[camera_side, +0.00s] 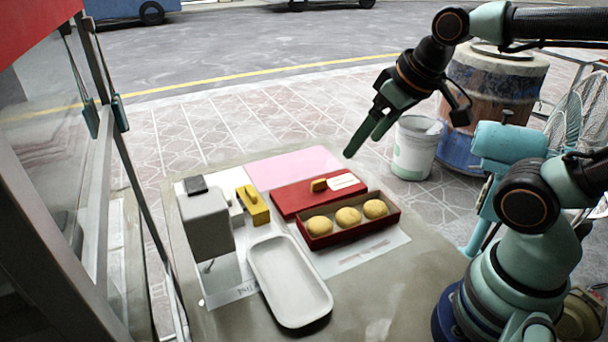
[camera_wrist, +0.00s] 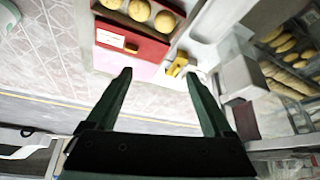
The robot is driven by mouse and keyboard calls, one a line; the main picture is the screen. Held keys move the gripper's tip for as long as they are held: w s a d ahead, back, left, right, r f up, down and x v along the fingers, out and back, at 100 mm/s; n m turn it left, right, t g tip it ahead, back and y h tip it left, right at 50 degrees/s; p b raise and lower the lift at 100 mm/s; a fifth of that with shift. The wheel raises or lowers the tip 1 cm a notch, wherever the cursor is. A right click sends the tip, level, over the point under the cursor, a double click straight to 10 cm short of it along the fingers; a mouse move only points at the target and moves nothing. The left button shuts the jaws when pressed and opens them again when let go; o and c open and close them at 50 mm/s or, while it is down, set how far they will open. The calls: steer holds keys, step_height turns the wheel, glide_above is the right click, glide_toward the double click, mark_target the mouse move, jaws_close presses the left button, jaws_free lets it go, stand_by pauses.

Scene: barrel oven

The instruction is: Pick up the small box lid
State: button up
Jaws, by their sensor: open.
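The small box lid (camera_side: 290,199) is a flat red slab with an orange-yellow knob and a white label. It lies on the table just behind the open red box (camera_side: 352,233), which holds three yellow buns. In the wrist view the lid (camera_wrist: 150,46) is at the top, ahead of the fingertips and left of centre, below the box (camera_wrist: 177,34) of buns. My gripper (camera_side: 362,142) hangs above and behind the lid's right end, apart from it. In the wrist view my gripper (camera_wrist: 158,76) is open, with nothing between its fingers.
A white tray (camera_side: 290,288) lies in front. A yellow piece (camera_side: 255,207) and a grey block-like device (camera_side: 208,228) stand at left. A pink sheet (camera_side: 285,168) lies behind the lid. A bucket (camera_side: 411,155) and a barrel (camera_side: 500,85) stand beyond the table.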

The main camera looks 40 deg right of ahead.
steer(key=c, duration=0.6)
steer(key=shift+w, duration=0.1)
steer(key=m+g, duration=0.6)
steer(key=m, duration=1.6)
glide_above(319, 181)
step_height(319, 181, down, 11)
step_height(319, 181, down, 12)
steer(key=shift+d+f, duration=0.1)
